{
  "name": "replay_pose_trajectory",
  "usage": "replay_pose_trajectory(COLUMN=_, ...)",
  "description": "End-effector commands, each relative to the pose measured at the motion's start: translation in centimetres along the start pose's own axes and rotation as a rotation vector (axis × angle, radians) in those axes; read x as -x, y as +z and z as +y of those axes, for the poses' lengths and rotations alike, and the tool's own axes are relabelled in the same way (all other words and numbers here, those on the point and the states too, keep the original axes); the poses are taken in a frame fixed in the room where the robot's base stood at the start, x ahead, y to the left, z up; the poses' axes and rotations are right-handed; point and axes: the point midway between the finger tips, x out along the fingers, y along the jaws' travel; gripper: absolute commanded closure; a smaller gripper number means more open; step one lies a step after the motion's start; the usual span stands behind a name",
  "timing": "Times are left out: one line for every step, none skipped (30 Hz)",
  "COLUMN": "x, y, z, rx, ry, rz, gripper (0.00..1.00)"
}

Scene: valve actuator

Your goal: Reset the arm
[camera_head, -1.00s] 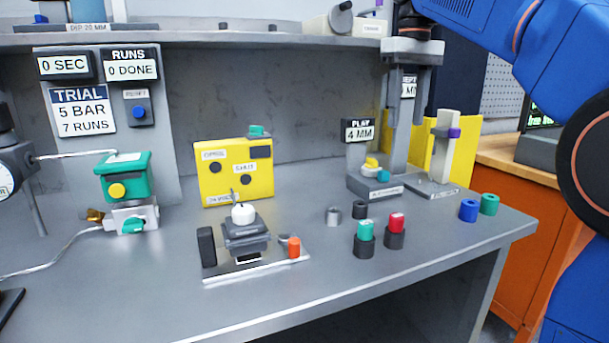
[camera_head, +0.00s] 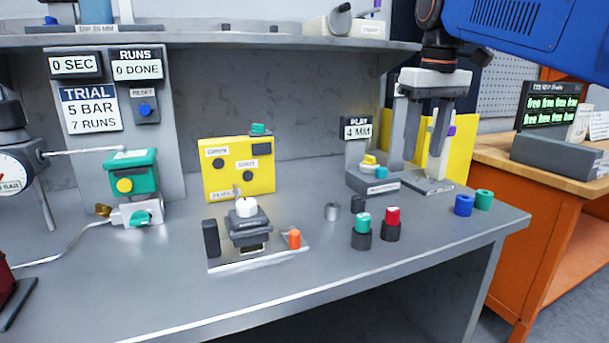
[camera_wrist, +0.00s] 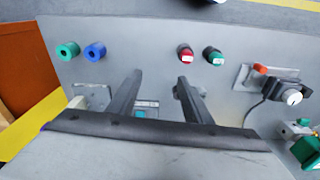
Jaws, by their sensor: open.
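My gripper (camera_head: 418,150) hangs fingers down over the back right of the grey bench, above a small fixture plate (camera_head: 432,184). Its two dark fingers are spread, with nothing seen between them; the wrist view also shows the open gripper (camera_wrist: 158,82). A white upright post with a purple knob (camera_head: 451,130) stands right by the fingers; I cannot tell whether they touch it. My blue arm reaches in from the top right.
A green-topped valve actuator (camera_head: 133,172), a yellow box (camera_head: 238,182) and a clamp fixture (camera_head: 247,228) stand left. Green and red capped pieces (camera_head: 362,222) (camera_head: 392,216) and blue and green rings (camera_head: 464,205) (camera_head: 484,199) stand right. The front bench is clear. A shelf (camera_head: 250,40) overhangs the back.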

Motion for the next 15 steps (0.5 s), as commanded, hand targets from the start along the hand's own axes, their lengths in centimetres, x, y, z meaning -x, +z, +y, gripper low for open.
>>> replay_pose_trajectory(x=-0.9, y=1.5, z=0.0, rx=-0.015, ry=0.003, rz=0.013, gripper=0.55)
replay_pose_trajectory(x=-1.6, y=2.2, z=0.0, rx=-0.024, ry=0.005, rz=0.022, gripper=0.55)
replay_pose_trajectory(x=-2.4, y=3.2, z=-0.1, rx=-0.036, ry=0.008, rz=0.035, gripper=0.55)
replay_pose_trajectory(x=-3.2, y=4.0, z=-0.1, rx=-0.045, ry=0.011, rz=0.045, gripper=0.55)
replay_pose_trajectory(x=-3.9, y=4.7, z=-0.1, rx=-0.054, ry=0.013, rz=0.054, gripper=0.55)
replay_pose_trajectory(x=-4.9, y=5.7, z=-0.1, rx=-0.066, ry=0.015, rz=0.067, gripper=0.55)
replay_pose_trajectory(x=-5.7, y=6.5, z=-0.2, rx=-0.075, ry=0.017, rz=0.075, gripper=0.55)
replay_pose_trajectory(x=-6.5, y=7.3, z=-0.2, rx=-0.084, ry=0.019, rz=0.085, gripper=0.55)
replay_pose_trajectory(x=-7.5, y=8.3, z=-0.3, rx=-0.095, ry=0.022, rz=0.098, gripper=0.55)
replay_pose_trajectory(x=-8.3, y=9.1, z=-0.4, rx=-0.104, ry=0.024, rz=0.108, gripper=0.55)
replay_pose_trajectory(x=-9.2, y=9.9, z=-0.4, rx=-0.114, ry=0.026, rz=0.117, gripper=0.55)
replay_pose_trajectory(x=-10.4, y=10.9, z=-0.5, rx=-0.126, ry=0.028, rz=0.13, gripper=0.55)
replay_pose_trajectory(x=-11.3, y=11.7, z=-0.6, rx=-0.135, ry=0.03, rz=0.139, gripper=0.55)
replay_pose_trajectory(x=-12.2, y=12.5, z=-0.7, rx=-0.143, ry=0.032, rz=0.149, gripper=0.55)
replay_pose_trajectory(x=-13.4, y=13.6, z=-0.8, rx=-0.156, ry=0.034, rz=0.162, gripper=0.55)
